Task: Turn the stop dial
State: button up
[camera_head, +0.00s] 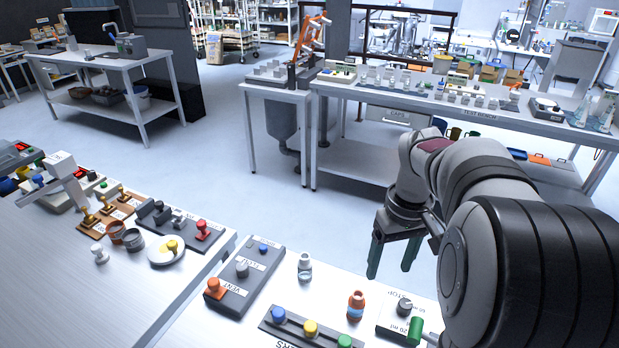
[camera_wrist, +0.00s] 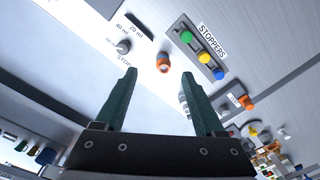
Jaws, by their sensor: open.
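The stop dial (camera_head: 404,306) is a dark grey knob on a white panel marked STOP and 20 ml, at the front right of the near bench in the head view. In the wrist view the dial (camera_wrist: 123,47) shows at upper left, with STOP, 40 ml and 20 ml printed around it. My gripper (camera_head: 391,270) is open and empty, its two green fingers pointing down above the bench, behind the dial in the head view. In the wrist view the fingers (camera_wrist: 158,73) are apart, and the dial lies beyond the left fingertip, not between them.
A green handle (camera_head: 415,329) stands beside the dial. An orange-capped bottle (camera_head: 356,306) and a clear bottle (camera_head: 304,267) stand to its left. The stoppers rack (camera_head: 268,326) and a dark vent panel (camera_head: 232,300) are farther left. Bare bench lies between the bottles.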

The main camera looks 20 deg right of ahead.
jog(key=n, duration=0.1)
send_near(406, 304)
notch_tip(406, 304, down, 9)
jog(key=shift+w+a+r, duration=0.1)
jog(key=shift+w+r, duration=0.05)
jog(key=shift+r, duration=0.05)
grip_shut()
